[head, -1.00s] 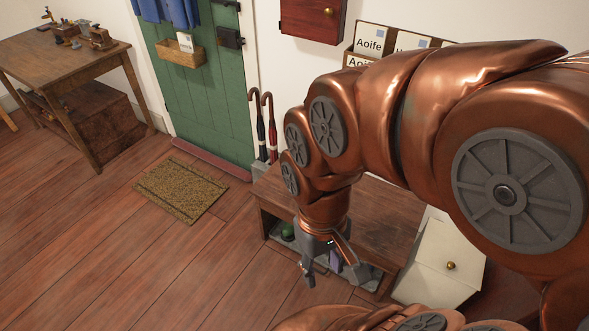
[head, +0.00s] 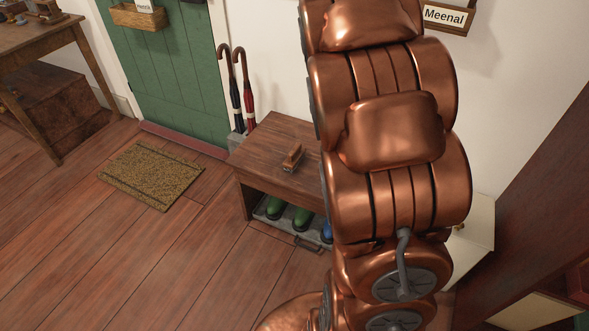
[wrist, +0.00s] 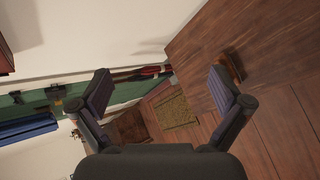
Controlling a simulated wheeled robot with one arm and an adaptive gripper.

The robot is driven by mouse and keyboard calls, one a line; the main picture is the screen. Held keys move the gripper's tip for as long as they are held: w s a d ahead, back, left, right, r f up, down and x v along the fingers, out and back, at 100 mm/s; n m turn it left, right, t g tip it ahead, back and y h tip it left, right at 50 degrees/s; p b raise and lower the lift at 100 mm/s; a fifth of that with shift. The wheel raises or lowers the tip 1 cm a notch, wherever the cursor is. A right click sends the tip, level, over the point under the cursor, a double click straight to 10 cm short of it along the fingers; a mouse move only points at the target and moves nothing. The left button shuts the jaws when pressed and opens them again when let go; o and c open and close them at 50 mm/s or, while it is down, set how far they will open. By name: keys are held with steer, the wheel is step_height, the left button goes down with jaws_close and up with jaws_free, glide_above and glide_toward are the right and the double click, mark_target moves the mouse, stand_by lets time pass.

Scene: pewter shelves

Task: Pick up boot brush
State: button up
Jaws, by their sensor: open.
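A small brown brush, seemingly the boot brush (head: 293,157), lies on top of the dark wooden bench (head: 283,133) in the head view, left of my arm. In the wrist view the brush (wrist: 232,68) shows beside the right finger, partly hidden by it, with the bench top (wrist: 200,45) around it. My gripper (wrist: 163,88) is open and empty in the wrist view, apart from the brush. In the head view I cannot see my gripper; my copper arm hides part of the bench.
Green and blue boots (head: 302,218) stand on a grey tray (head: 272,217) under the bench. Umbrellas (head: 237,90) stand at its far left end, near the green door (head: 165,70). A doormat (head: 152,175) lies left. A cream cabinet (head: 475,235) is right. Floor in front is clear.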

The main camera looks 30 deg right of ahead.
steer(key=w+d+f+n+t+y+b, duration=0.1)
steer(key=w+d+f+n+b, duration=0.2)
steer(key=f+n, duration=0.15)
steer(key=w+d+f+n+t+b, duration=0.2)
steer(key=w+f+n+b, duration=0.1)
steer(key=w+f, duration=0.15)
steer(key=n+t+y+b, duration=0.4)
steer(key=n+y+b, duration=1.05)
steer(key=n, duration=0.45)
glide_toward(297, 153)
steer(key=w, duration=0.4)
steer(key=shift+a+r+h, duration=0.2)
steer(key=shift+a+h, duration=0.1)
steer(key=shift+h, duration=0.05)
steer(key=shift+s+a+f, duration=0.1)
steer(key=shift+s+a, duration=0.05)
steer(key=shift+s, duration=0.1)
steer(key=shift+w+a+n+b, duration=0.25)
steer(key=shift+w+a+b, duration=0.05)
steer(key=shift+w+a, duration=0.1)
steer(key=b+x, duration=0.1)
steer(key=x, duration=0.1)
steer(key=b+x, duration=0.1)
steer(key=x, duration=0.2)
steer(key=shift+a, duration=0.35)
steer(key=shift+w+a, duration=0.2)
steer(key=shift+w, duration=0.35)
